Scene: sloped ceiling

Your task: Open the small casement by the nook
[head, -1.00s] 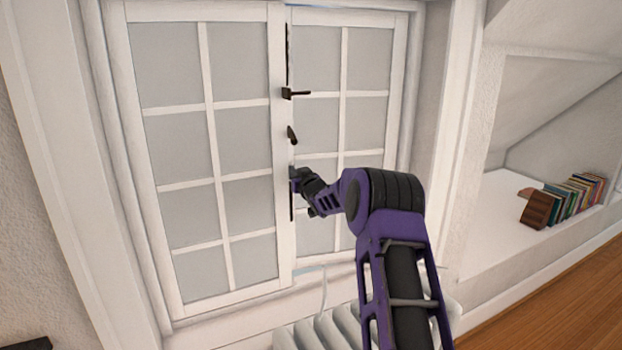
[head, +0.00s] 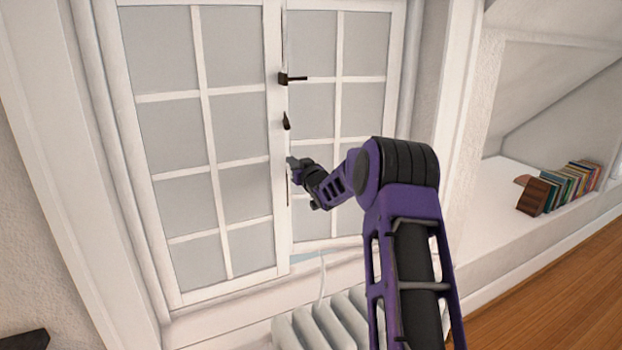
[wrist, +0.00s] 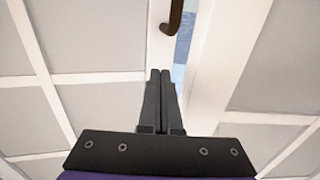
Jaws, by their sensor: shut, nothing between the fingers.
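The white casement window has two paned leaves, a left leaf (head: 205,155) and a right leaf (head: 340,125) on the nook side. The right leaf stands slightly ajar, and a blue strip shows through the gap (wrist: 183,50) in the wrist view. A dark horizontal lever (head: 291,78) and a dark handle (head: 286,121) sit at the meeting edge. The handle's lower end (wrist: 171,20) shows ahead of my fingers. My gripper (head: 293,163) is shut and empty, at the meeting edge below the handle. Its fingertips (wrist: 160,74) overlap the left leaf's edge strip; contact cannot be told.
A white radiator (head: 320,322) stands under the window, below my arm. To the right is the nook (head: 490,195) under the sloped ceiling, with a row of books (head: 565,188) on its ledge. Wooden floor (head: 540,285) is clear at the lower right.

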